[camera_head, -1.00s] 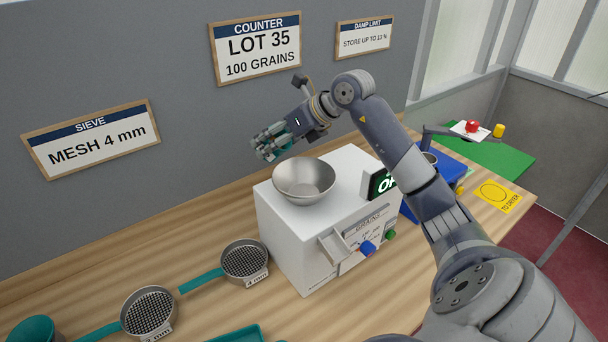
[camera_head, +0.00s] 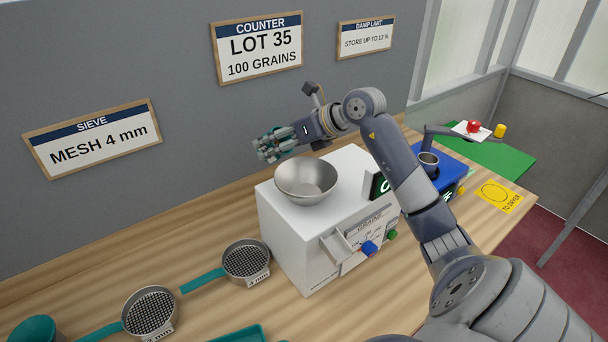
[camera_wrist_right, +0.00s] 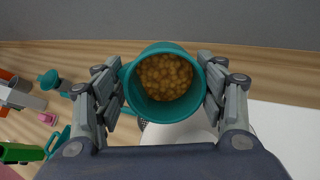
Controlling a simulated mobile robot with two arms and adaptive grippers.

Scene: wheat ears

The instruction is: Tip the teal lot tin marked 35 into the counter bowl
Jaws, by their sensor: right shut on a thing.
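My right gripper (camera_head: 270,146) is shut around the teal lot tin, which shows only as teal bits between the fingers in the head view. In the right wrist view the tin (camera_wrist_right: 131,86) sits between both finger sets, its round mouth facing the camera, with golden-brown grains (camera_wrist_right: 165,77) inside. Its number is not visible. The metal counter bowl (camera_head: 306,181) sits on top of the white counter (camera_head: 285,232) and looks empty. The gripper and tin are above and behind the bowl, a little to its left. My left gripper is not in view.
Two round sieves (camera_head: 245,260) with teal handles lie left of the counter. A teal container (camera_head: 33,330) stands at the lower left. A blue device (camera_head: 458,166) with a metal cup stands right of the counter. The wall signs (camera_head: 257,48) are behind.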

